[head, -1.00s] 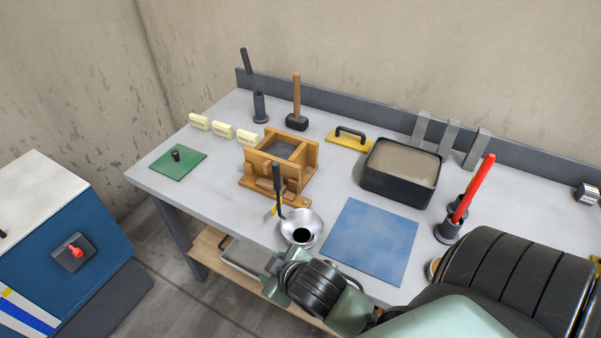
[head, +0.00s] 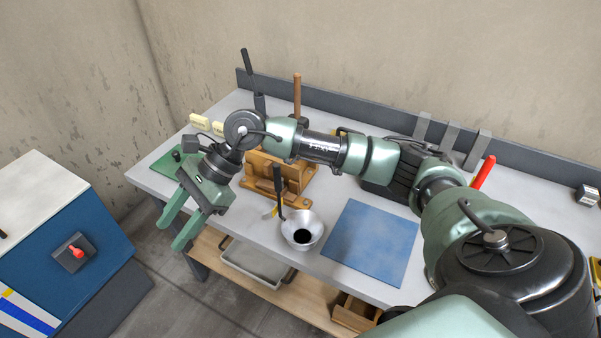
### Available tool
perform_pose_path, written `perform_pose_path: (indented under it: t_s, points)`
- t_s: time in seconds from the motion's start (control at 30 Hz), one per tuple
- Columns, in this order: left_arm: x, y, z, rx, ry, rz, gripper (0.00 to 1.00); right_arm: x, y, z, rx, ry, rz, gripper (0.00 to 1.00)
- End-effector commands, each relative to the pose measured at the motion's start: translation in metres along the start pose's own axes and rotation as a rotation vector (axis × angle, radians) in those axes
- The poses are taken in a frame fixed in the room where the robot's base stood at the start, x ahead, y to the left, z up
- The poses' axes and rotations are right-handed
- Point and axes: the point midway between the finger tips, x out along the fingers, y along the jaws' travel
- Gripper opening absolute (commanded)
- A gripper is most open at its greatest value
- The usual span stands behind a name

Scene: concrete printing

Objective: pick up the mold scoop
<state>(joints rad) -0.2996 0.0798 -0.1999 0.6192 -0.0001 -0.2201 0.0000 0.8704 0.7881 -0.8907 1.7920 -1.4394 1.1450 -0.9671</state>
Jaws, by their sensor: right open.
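A shiny metal bowl-shaped piece with a dark centre, which I take for the mold scoop (head: 301,229), sits near the bench's front edge, left of the blue mat. An upright black handle (head: 279,180) rises at its left rim and appears joined to it. My right gripper (head: 171,235) is open and empty, fingers pointing down-left. In the picture it lies over the bench's left front edge, well left of the scoop. My right arm passes behind the scoop and partly hides the wooden mold (head: 262,172). My left gripper is out of view.
The blue mat (head: 370,243) lies flat and clear. A mallet (head: 297,95) stands at the back. A black tub (head: 376,192) and green plate (head: 163,166) are partly covered by my arm. A blue cabinet (head: 95,235) stands left. A tray (head: 254,263) sits on the lower shelf.

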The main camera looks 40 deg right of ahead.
Motion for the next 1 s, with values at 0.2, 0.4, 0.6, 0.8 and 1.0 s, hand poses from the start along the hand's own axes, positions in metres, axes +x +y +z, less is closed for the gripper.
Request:
perform_pose_path:
  t_s: [0.2,0.4,0.6,0.8,1.0]
  points:
    - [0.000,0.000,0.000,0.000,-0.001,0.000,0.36,-0.117,-0.015,-0.123,-0.132,0.592,0.126,0.43]
    - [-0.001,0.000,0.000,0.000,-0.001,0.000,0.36,-0.182,-0.011,-0.161,-0.113,0.812,0.204,0.43]
    - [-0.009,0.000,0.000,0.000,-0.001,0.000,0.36,-0.178,-0.006,-0.177,-0.107,0.835,0.220,0.43]
    - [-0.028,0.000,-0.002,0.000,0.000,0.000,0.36,-0.165,-0.003,-0.193,-0.106,0.832,0.219,0.43]
    - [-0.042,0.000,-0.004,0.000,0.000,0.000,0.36,-0.145,0.000,-0.215,-0.109,0.831,0.217,0.43]
